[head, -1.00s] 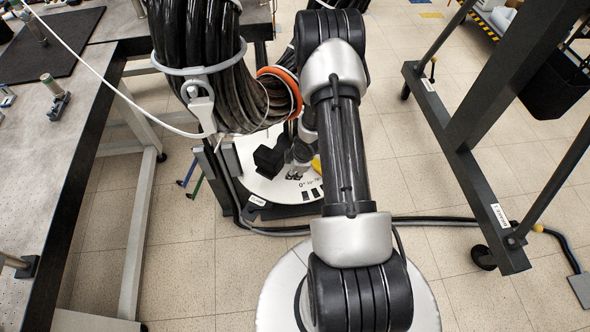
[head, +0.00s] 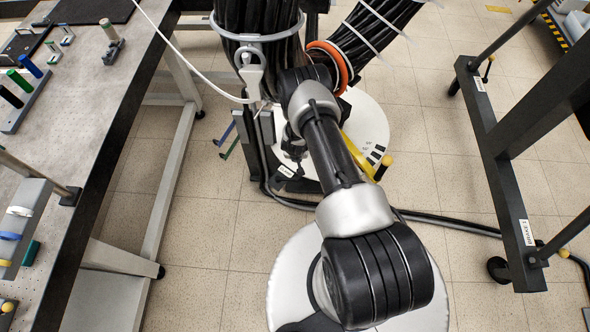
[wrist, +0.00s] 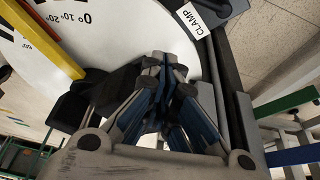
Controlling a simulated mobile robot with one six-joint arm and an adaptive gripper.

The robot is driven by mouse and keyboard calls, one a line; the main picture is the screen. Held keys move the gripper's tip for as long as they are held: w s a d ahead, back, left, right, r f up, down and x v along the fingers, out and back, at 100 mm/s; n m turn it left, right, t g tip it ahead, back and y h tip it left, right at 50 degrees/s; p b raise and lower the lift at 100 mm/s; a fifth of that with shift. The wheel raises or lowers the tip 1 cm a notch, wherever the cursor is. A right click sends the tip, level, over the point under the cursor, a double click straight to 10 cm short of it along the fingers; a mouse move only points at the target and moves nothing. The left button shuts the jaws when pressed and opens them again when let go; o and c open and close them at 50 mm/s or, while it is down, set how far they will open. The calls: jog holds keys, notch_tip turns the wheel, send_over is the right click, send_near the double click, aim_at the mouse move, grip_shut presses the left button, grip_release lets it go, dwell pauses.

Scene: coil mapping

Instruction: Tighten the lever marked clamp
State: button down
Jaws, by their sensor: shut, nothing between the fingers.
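A white label reading CLAMP (head: 287,171) sits at the front edge of a round white dial plate (head: 372,115). The label (wrist: 197,18) also shows at the top of the wrist view. My gripper (head: 294,154) is low over the plate, just behind the label in the head view. In the wrist view its fingertips (wrist: 165,62) are together and empty, over the plate's edge. A dark part (wrist: 68,112) lies left of the fingers; I cannot tell whether it is the clamp lever. Much of the area by the label is hidden behind my fingers.
A yellow bar (head: 358,155) crosses the dial's scale. A blue lever (head: 226,133) and a green lever (head: 230,148) stick out left of the stand. A thick black cable bundle (head: 255,40) hangs close above. A workbench (head: 85,95) stands left, a dark frame (head: 500,170) right.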

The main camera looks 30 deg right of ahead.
aim_at(287, 179)
jog(key=shift+m, duration=0.7)
jog(key=b+x, duration=0.2)
jog(key=x, duration=0.1)
jog(key=b+x, duration=0.3)
jog(key=x, duration=0.1)
jog(key=a+b+x, duration=0.1)
jog(key=b+x, duration=0.2)
jog(key=x, duration=0.1)
jog(key=shift+s+f, duration=0.2)
jog(key=shift+f, duration=0.15)
jog(key=s+a, duration=0.2)
jog(key=s, duration=0.1)
jog(key=shift+s+a+f, duration=0.1)
jog(key=shift+a+f, duration=0.05)
jog(key=shift+s, duration=0.15)
